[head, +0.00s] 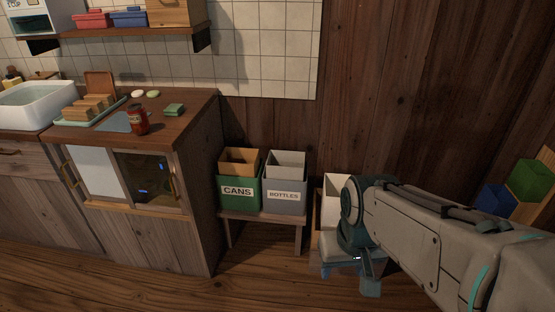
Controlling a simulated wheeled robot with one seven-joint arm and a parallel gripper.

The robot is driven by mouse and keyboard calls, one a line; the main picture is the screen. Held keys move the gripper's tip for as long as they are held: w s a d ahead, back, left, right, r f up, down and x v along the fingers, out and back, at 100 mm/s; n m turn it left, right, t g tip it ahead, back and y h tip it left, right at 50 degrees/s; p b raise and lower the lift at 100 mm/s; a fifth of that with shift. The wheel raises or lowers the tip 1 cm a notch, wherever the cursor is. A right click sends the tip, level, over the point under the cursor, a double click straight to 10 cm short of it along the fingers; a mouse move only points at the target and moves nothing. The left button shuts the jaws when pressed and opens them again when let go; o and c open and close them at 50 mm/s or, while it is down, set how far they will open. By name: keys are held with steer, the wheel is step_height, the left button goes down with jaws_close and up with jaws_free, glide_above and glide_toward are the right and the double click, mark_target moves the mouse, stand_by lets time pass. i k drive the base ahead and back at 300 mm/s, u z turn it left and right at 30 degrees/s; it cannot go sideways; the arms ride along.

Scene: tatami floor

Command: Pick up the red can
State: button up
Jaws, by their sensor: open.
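The red can (138,119) stands upright on the wooden counter (190,112), near its front edge, in the left part of the head view. It has a dark top and some dark marking on its side. My gripper (362,277) is low at the right of centre, far from the can, pointing down in front of a pale bin. It is open, with nothing visible between its fingers; my own arm partly hides it.
A dish rack (67,118), a green sponge (174,110) and a white sink (38,101) are on or beside the counter. A green CANS bin (238,192) and grey BOTTLES bin (286,196) stand on a low bench. A shelf (130,32) hangs above. Wooden floor lies in front.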

mark_target(137, 116)
steer(key=u, duration=1.55)
